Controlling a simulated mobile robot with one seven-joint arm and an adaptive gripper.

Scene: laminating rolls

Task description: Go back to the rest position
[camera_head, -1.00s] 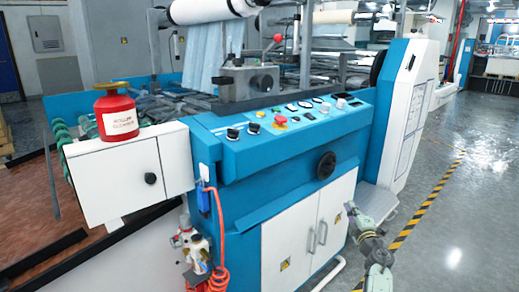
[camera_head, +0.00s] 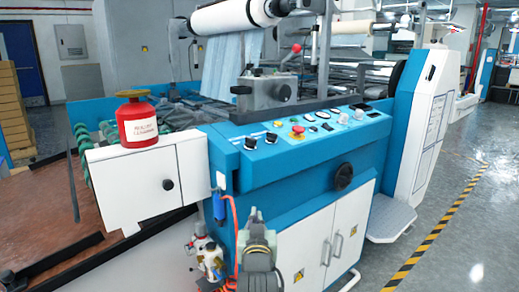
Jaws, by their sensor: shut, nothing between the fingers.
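My arm shows at the lower middle of the head view, in front of the blue machine (camera_head: 300,195). Its end, my gripper (camera_head: 254,214), points away from the camera, near the left edge of the white cabinet doors (camera_head: 312,245). It is shut and empty. The fingers are small and partly hidden behind my own wrist. Nothing hangs from or is held by the arm.
A red roller cleaner can (camera_head: 137,120) stands on the white box (camera_head: 140,185) at the left. An orange hose and valves (camera_head: 207,250) hang close left of my arm. A grey step (camera_head: 392,220) juts out at right. The floor beyond the striped line is clear.

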